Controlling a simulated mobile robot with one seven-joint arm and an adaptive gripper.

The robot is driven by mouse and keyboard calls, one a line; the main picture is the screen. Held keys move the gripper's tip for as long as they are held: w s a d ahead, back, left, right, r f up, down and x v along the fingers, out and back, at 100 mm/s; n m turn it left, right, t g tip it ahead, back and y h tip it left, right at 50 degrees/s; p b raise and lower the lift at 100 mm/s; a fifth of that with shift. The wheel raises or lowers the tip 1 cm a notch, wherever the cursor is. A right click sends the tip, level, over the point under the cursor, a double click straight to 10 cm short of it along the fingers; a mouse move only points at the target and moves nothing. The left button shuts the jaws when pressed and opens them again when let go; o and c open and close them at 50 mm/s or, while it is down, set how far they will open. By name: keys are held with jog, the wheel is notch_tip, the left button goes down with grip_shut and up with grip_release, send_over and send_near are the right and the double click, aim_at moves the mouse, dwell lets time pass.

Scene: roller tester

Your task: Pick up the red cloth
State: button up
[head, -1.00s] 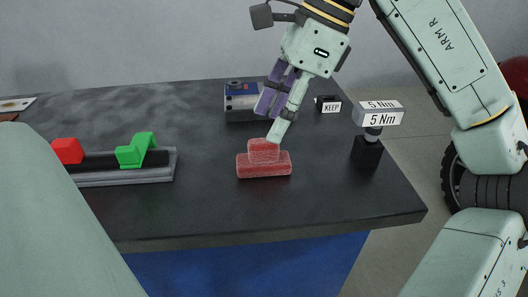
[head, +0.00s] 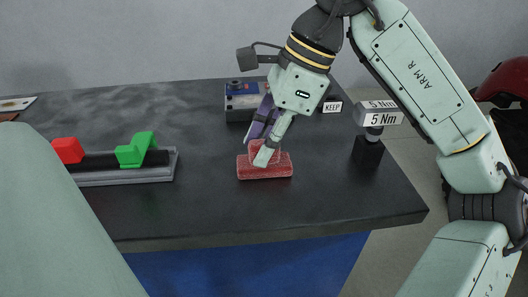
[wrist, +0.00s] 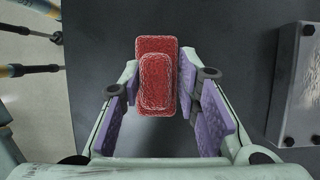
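The red cloth (head: 279,170) lies folded on the dark bench top, a smaller raised fold on a wider base. It also shows in the wrist view (wrist: 157,57), between the far ends of my fingers. My gripper (head: 261,150) is low over the cloth, tilted, and its near finger hides part of the raised fold in the head view. In the wrist view my gripper (wrist: 158,95) is open, with purple pads on both sides of the cloth. A gap shows at the left pad; the right pad is very close to the cloth, and I cannot tell whether it touches.
A grey and blue device (head: 240,101) stands behind my gripper. A "KEEP" sign (head: 332,106) and a "5 Nm" block on a black stand (head: 368,151) are to the right. A rail with red and green clips (head: 130,175) lies left. The bench front is clear.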

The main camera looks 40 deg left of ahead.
aim_at(256, 141)
grip_shut()
dwell(0.3)
jog(key=shift+r, duration=0.55)
notch_tip(256, 141, up, 2)
jog(key=shift+r, duration=0.1)
jog(key=s+d+r+b, duration=0.1)
jog(key=s+d, duration=1)
jog(key=shift+s+d+r, duration=0.15)
jog(key=shift+d+r, duration=0.05)
jog(key=shift+r, duration=0.15)
